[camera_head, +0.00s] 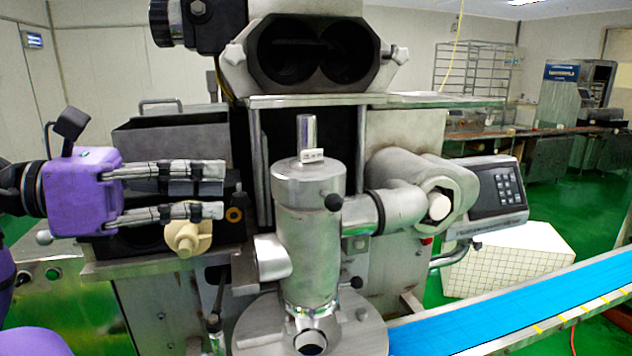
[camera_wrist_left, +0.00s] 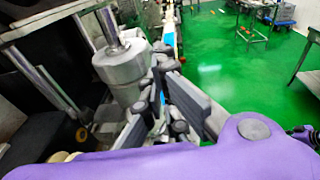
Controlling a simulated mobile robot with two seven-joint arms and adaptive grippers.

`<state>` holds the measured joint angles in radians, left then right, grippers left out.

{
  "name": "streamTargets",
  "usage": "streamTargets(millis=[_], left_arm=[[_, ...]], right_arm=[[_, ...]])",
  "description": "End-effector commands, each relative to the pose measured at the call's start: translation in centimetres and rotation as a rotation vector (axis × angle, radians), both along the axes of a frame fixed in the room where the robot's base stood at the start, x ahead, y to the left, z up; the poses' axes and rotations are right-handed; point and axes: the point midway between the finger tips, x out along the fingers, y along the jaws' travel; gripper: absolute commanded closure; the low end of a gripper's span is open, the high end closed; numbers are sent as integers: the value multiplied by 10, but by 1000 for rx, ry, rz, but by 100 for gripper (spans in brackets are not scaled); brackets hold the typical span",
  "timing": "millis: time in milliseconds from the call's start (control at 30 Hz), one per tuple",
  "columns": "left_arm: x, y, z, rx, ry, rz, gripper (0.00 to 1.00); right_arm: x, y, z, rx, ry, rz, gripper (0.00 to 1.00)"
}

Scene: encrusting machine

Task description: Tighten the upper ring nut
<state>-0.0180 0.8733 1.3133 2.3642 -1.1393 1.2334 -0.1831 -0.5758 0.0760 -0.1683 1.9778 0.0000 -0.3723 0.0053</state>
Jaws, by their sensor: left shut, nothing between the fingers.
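My left gripper (camera_head: 222,190) comes in from the left, shut and empty, in front of the machine's left side. In the left wrist view its fingers (camera_wrist_left: 162,68) come together just right of the grey vertical cylinder. That cylinder (camera_head: 308,240) stands upright at the machine's centre with a thin metal shaft (camera_head: 307,133) on top; it also shows in the left wrist view (camera_wrist_left: 122,68). The fingertips are left of it in the head view. A beige lobed knob (camera_head: 188,238) sits just below the fingers. I cannot tell which part is the upper ring nut. My right gripper is out of view.
A dark twin-bore housing (camera_head: 313,15) with side wing knobs hangs above the cylinder. A side pipe (camera_head: 395,210) and keypad panel (camera_head: 497,195) are at right. A blue conveyor belt (camera_head: 500,320) runs along the lower right. Green floor is open beyond.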

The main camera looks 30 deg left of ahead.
Motion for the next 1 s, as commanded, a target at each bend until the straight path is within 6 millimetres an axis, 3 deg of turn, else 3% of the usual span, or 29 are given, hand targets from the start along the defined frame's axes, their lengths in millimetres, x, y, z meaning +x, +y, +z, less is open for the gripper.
streamTargets(millis=[133, 267, 467, 700, 1000], left_arm=[[-6, -10, -11, 36, 33, -31, 100], [4, -17, -14, 40, 37, -34, 100], [34, -40, -21, 42, 36, -36, 100], [75, -69, -31, 41, 35, -35, 100], [101, -87, -37, 37, 34, -32, 100]], right_arm=[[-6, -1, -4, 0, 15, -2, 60], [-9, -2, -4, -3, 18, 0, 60], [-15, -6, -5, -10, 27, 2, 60], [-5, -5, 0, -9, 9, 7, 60], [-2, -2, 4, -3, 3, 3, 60]])
